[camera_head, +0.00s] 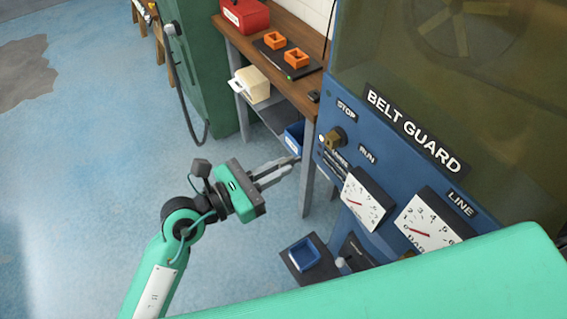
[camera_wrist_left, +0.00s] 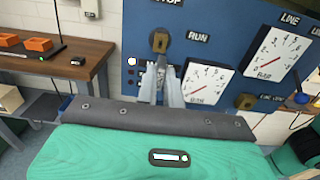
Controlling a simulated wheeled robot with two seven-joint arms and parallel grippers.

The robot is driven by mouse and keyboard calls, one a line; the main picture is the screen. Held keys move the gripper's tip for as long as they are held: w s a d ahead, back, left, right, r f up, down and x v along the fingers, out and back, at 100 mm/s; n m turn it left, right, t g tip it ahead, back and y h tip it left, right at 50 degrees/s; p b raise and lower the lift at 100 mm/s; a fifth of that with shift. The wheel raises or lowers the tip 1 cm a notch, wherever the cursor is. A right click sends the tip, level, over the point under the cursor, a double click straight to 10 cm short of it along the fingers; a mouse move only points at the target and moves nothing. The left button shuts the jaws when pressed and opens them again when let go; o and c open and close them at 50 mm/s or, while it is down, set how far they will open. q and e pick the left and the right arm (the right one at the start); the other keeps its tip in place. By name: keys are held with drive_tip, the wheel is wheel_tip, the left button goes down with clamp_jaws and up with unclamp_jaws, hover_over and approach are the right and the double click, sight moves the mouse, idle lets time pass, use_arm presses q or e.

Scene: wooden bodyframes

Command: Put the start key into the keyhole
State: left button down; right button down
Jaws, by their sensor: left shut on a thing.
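My left gripper (camera_head: 284,168) is shut with its fingers pointing at the blue panel, a short gap left of it. In the left wrist view its fingers (camera_wrist_left: 166,88) reach up to just below a brass block. A small dark piece shows at the fingertips, taken as the start key (camera_head: 297,160); its shape is mostly hidden by the fingers. The brass keyhole block (camera_head: 335,138) sits on the panel between the STOP and RUN labels; it also shows in the left wrist view (camera_wrist_left: 159,41). My right gripper is not in view.
Two dials (camera_head: 365,200) (camera_head: 427,219) stand out from the panel. A second brass block (camera_wrist_left: 245,101) is lower right. A wooden bench (camera_head: 262,52) with orange trays (camera_head: 296,58) stands left of the panel. A blue tray (camera_head: 304,254) lies below. Floor on the left is clear.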

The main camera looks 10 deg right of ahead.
sight(294, 161)
use_arm(q)
drive_tip(key=shift+w+d+r+p, duration=0.1)
drive_tip(key=shift+w+d+p, duration=0.05)
drive_tip(key=shift+d+p, duration=0.15)
drive_tip(key=shift+w+d+r+p, duration=0.1)
drive_tip(key=shift+d+p, duration=0.1)
drive_tip(key=shift+d, duration=0.15)
drive_tip(key=shift+p+x, duration=0.4)
drive_tip(key=shift+x, duration=1.15)
drive_tip(key=shift+w+d+f, duration=0.1)
drive_tip(key=shift+w+d, duration=0.1)
drive_tip(key=shift+d, duration=0.3)
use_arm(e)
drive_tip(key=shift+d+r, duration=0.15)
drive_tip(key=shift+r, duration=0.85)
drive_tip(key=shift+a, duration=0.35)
use_arm(q)
drive_tip(key=shift+p, duration=0.35)
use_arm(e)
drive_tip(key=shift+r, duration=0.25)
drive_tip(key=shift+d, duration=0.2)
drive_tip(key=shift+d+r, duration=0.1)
